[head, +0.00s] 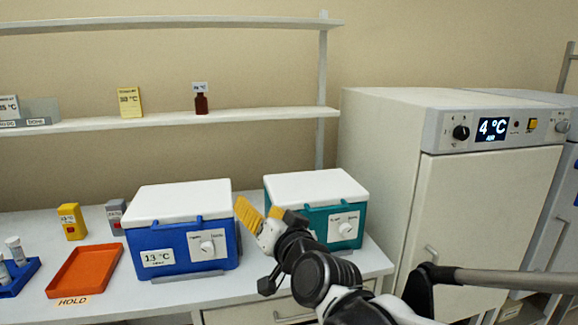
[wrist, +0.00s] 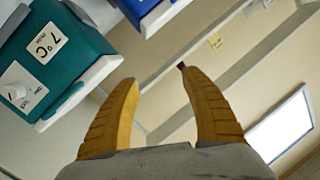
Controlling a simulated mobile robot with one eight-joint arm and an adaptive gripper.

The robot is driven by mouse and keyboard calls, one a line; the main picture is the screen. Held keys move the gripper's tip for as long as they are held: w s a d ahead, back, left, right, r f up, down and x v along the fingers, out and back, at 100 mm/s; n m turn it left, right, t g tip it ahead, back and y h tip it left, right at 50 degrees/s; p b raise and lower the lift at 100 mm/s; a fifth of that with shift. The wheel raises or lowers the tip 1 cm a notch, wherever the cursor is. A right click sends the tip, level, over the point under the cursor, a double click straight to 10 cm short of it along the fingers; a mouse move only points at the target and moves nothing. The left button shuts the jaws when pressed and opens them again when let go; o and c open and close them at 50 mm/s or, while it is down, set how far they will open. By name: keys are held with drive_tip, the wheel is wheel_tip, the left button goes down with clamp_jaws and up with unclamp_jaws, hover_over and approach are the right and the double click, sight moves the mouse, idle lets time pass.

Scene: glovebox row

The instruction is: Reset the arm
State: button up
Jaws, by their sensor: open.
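My gripper (head: 250,214) has yellow ribbed fingers and is raised in front of the gap between the blue cooler and the teal cooler. In the wrist view my gripper (wrist: 157,82) is open, with nothing between its fingers. The arm reaches in from the lower right and is bent. The blue cooler (head: 168,243) with a white lid reads 13 °C. The teal cooler (head: 318,226) also has a white lid, and part of its front is hidden behind my arm. In the wrist view the teal cooler (wrist: 65,35) shows a 7 °C label.
An orange HOLD tray (head: 85,270), a yellow box (head: 72,221), a grey box (head: 116,216) and a blue rack (head: 18,277) with tubes stand on the left of the bench. A shelf (head: 270,117) holds a brown bottle (head: 201,104). A white cabinet (head: 490,190) reading 4 °C stands on the right.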

drive_tip(key=s+d+f+g+h, duration=0.4)
drive_tip(key=s+d+f, duration=0.4)
drive_tip(key=s+d, duration=0.2)
drive_tip(key=s+d+f+g+h, duration=0.3)
drive_tip(key=s+d+f, duration=0.6)
drive_tip(key=d, duration=0.6)
drive_tip(key=shift+s+d+f+g+h, duration=0.2)
drive_tip(key=shift+s+g+h, duration=0.2)
drive_tip(key=shift+s+g, duration=0.55)
drive_tip(key=shift+s+t, duration=0.15)
drive_tip(key=shift+t, duration=0.2)
drive_tip(key=shift+c, duration=0.2)
